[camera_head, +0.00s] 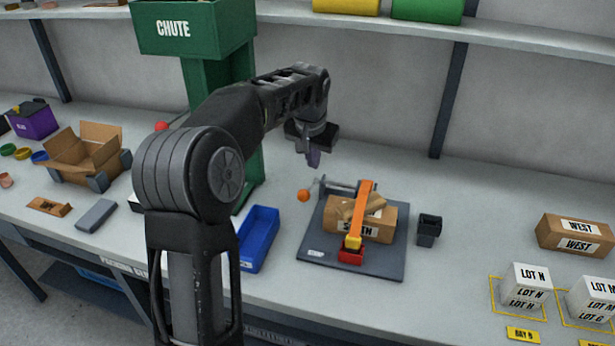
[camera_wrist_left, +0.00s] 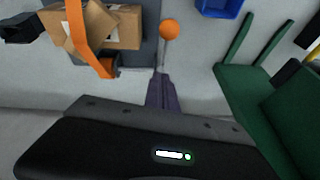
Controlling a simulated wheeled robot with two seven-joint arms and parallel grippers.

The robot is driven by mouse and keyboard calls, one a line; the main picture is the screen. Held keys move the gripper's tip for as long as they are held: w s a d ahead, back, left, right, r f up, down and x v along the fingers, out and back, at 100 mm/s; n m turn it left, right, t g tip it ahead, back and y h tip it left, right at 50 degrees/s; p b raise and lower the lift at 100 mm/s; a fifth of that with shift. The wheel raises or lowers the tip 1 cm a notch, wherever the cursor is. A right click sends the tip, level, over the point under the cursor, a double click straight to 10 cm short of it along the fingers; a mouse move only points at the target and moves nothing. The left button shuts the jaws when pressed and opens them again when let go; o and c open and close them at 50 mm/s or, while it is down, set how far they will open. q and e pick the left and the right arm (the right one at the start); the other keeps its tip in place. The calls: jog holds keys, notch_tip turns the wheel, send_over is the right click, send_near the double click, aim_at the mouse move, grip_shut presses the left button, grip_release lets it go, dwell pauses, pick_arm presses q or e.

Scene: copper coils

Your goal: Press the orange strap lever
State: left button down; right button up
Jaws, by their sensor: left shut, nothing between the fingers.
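The lever ends in an orange ball (camera_head: 304,195) on a thin metal rod, at the back-left corner of a grey plate (camera_head: 375,264). An orange strap (camera_head: 362,208) runs over a cardboard box (camera_head: 385,229) on that plate. In the left wrist view the ball (camera_wrist_left: 169,29), the strap (camera_wrist_left: 82,38) and the box (camera_wrist_left: 125,27) also show. My left gripper (camera_head: 313,160) is shut and empty, with purple fingers pointing down behind and above the ball. In the left wrist view its fingertips (camera_wrist_left: 162,76) overlap the rod; I cannot tell whether they touch it. My right gripper is out of view.
A blue bin (camera_head: 259,238) stands left of the plate, and a small dark cup (camera_head: 429,230) stands right of it. The green chute (camera_head: 193,28) rises behind my left arm. An open carton (camera_head: 80,160) is farther left. White lot boxes (camera_head: 526,287) stand at right.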

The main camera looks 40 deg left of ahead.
aim_at(309, 190)
pick_arm(q)
jog(key=s+f, duration=0.1)
jog(key=f, duration=0.2)
jog(key=s+f, duration=0.1)
jog(key=shift+s+d+f+p, duration=0.1)
jog(key=shift+s+f+p, duration=0.05)
jog(key=shift+s+p, duration=0.2)
